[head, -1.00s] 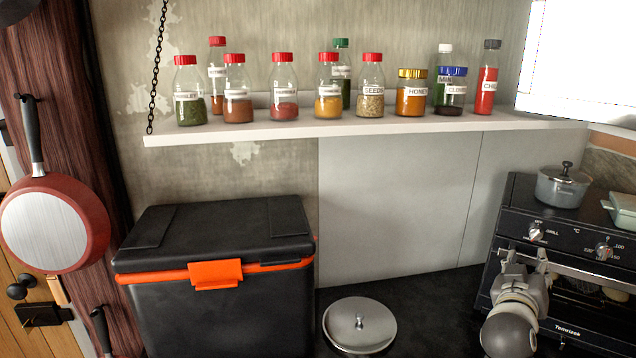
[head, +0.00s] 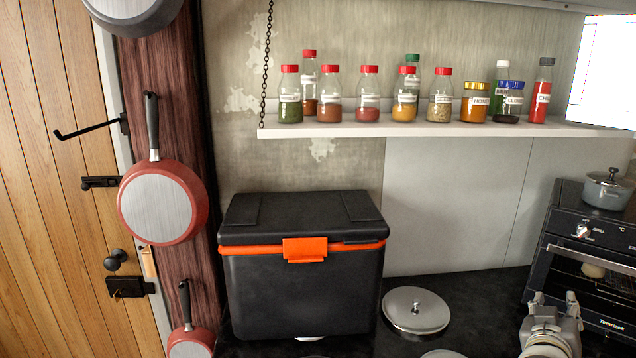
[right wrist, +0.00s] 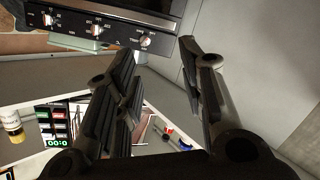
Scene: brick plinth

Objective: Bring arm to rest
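My right gripper (head: 555,298) shows at the lower right of the head view, with its grey fingers pointing up in front of the oven's lower left side. In the right wrist view my right gripper (right wrist: 158,52) has its two dark fingers apart with nothing between them, so it is open and empty. My left gripper is not in view.
The oven (head: 590,270) stands at the right with a grey pot (head: 606,192) on top. A black cooler box (head: 300,285) and a round lid (head: 415,310) are on the dark counter. A shelf (head: 350,130) holds several jars. Red pans (head: 160,203) hang at left.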

